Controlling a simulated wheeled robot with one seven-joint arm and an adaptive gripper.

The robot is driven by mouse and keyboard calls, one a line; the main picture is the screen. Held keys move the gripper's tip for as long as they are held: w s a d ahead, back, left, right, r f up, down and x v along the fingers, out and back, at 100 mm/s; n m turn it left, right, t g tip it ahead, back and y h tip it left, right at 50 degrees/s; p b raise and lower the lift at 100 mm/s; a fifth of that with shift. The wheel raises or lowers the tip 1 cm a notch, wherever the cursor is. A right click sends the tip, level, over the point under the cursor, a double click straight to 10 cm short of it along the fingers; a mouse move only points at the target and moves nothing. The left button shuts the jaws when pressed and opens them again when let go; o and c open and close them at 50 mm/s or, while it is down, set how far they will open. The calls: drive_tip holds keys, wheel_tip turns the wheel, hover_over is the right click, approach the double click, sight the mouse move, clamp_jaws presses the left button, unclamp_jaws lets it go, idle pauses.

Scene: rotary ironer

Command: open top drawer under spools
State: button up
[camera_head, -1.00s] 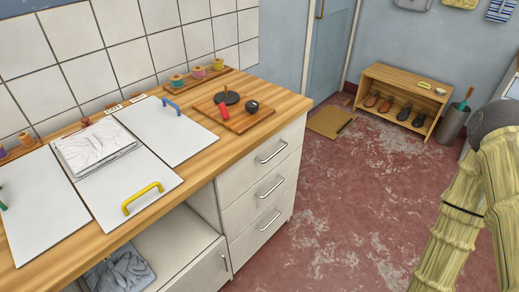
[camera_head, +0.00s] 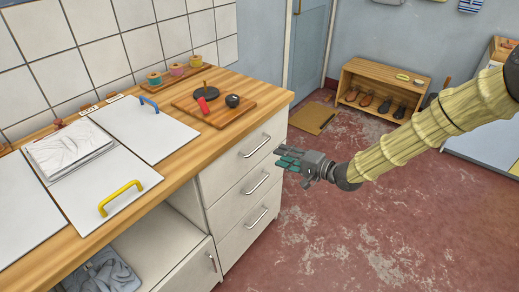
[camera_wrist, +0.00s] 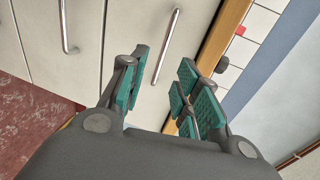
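The top drawer (camera_head: 243,156) is the upper of several white drawers at the right end of the counter, and it is shut. Its metal bar handle (camera_head: 256,146) also shows in the wrist view (camera_wrist: 166,47), just beyond the fingertips. The spools, pink (camera_head: 177,69), teal (camera_head: 155,77) and yellow (camera_head: 196,61), stand on a wooden strip at the back of the counter above. My gripper (camera_head: 284,161) is in front of the drawers, apart from the handle. In the wrist view its green-padded fingers (camera_wrist: 158,88) are spread with nothing between them.
The middle drawer handle (camera_head: 256,183) and bottom drawer handle (camera_head: 257,218) stick out below. A wooden board (camera_head: 220,108) lies on the counter. A shoe rack (camera_head: 381,90) stands by the far wall. The red floor before the drawers is clear.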

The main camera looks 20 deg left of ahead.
sight(259, 146)
drive_tip(key=x, duration=0.7)
drive_tip(key=p+x, duration=0.1)
drive_tip(key=x, duration=0.3)
drive_tip(key=shift+r, duration=0.3)
clamp_jaws()
